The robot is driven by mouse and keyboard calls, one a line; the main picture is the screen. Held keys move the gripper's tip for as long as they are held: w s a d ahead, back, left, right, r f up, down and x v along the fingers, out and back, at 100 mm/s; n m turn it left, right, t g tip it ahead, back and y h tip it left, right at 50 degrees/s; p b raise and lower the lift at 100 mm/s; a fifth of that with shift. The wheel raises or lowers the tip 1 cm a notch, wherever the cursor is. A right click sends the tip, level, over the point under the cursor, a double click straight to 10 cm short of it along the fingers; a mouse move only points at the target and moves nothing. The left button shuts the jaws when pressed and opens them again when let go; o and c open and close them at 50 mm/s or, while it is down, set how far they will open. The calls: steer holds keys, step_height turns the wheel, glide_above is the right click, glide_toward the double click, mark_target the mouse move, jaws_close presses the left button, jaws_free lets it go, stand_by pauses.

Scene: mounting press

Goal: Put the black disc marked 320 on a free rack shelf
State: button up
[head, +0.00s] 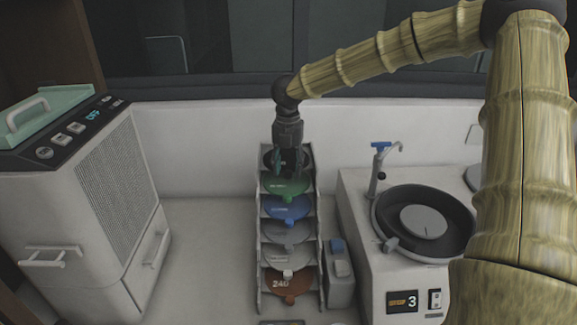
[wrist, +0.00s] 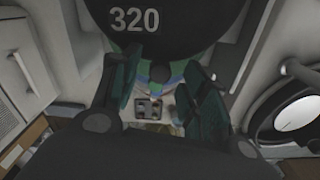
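The black disc marked 320 (wrist: 160,22) fills the top of the wrist view, with its dark round knob (wrist: 160,73) towards me. In the head view the black disc (head: 307,158) shows partly behind my fingers, and it appears to lie on the top shelf of the rack (head: 317,215). My gripper (head: 288,170) points down at the front of that shelf. In the wrist view its two fingers (wrist: 163,80) stand apart on either side of the knob, with a gap visible beside it. The disc's far edge is out of the wrist frame.
Lower shelves hold a green disc (head: 285,186), a blue disc (head: 286,208), grey discs (head: 286,232) and a brown disc marked 240 (head: 288,281). A polishing machine (head: 365,255) stands close on the right, a white cabinet-like machine (head: 80,200) on the left. Counter left of the rack is clear.

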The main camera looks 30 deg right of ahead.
step_height(320, 180, up, 12)
stand_by(0.8)
stand_by(0.4)
